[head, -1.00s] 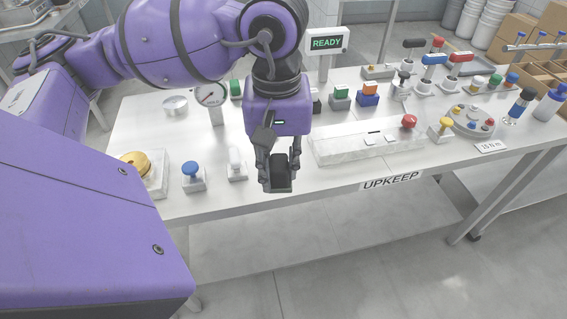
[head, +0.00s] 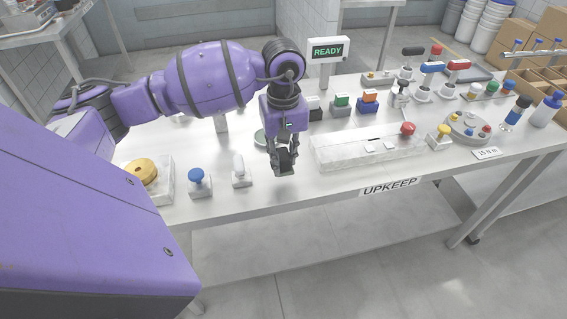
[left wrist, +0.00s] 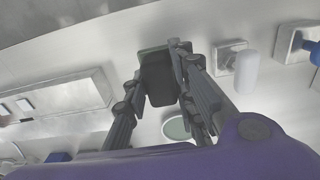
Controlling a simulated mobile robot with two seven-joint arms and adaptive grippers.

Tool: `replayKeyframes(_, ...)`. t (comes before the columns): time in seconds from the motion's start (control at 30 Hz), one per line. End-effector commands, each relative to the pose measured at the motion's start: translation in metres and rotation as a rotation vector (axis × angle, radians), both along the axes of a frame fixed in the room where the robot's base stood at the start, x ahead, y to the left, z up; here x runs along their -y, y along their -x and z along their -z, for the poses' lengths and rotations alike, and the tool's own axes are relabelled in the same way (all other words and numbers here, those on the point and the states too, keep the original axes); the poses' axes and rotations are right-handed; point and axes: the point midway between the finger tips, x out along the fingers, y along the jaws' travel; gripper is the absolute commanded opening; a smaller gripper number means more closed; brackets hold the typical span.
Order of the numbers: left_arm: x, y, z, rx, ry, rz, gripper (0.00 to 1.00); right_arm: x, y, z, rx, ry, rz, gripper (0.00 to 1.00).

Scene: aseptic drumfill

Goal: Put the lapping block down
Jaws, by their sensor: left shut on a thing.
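My left gripper (head: 285,158) is shut on a dark block (head: 286,167), which I take for the lapping block. The block hangs low at the bench's front part, left of the long pale slab. In the left wrist view the block (left wrist: 158,78) sits between the fingers (left wrist: 157,70), with a dark green-grey edge showing. I cannot tell whether its underside touches the bench top (head: 310,192). My right gripper is not in view.
A pale green disc (head: 260,137) lies just behind the gripper. A white-knobbed block (head: 240,172), a blue-knobbed block (head: 198,182) and a yellow-capped block (head: 143,172) stand left. The long slab (head: 335,153) lies right. Bare bench surrounds the held block.

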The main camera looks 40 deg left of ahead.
Motion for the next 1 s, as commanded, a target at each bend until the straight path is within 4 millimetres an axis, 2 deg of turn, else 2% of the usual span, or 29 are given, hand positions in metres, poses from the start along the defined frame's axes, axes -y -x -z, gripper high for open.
replayKeyframes(0.17,-0.002,-0.007,0.009,0.000,0.001,-0.001,0.00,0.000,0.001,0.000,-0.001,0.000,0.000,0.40)
replayKeyframes(0.4,-0.003,-0.008,0.039,0.000,0.001,0.001,0.00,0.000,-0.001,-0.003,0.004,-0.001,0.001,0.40)
replayKeyframes(0.77,-0.003,-0.008,0.045,0.000,0.000,0.001,0.00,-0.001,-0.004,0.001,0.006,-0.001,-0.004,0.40)
replayKeyframes(0.8,-0.003,-0.007,0.046,-0.001,0.000,0.001,0.26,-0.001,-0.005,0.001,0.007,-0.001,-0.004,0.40)
replayKeyframes(0.93,-0.003,-0.007,0.044,0.000,0.000,0.001,0.43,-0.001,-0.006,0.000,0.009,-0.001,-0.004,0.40)
replayKeyframes(1.0,-0.003,-0.007,0.044,0.000,0.000,0.001,0.43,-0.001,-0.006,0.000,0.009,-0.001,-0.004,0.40)
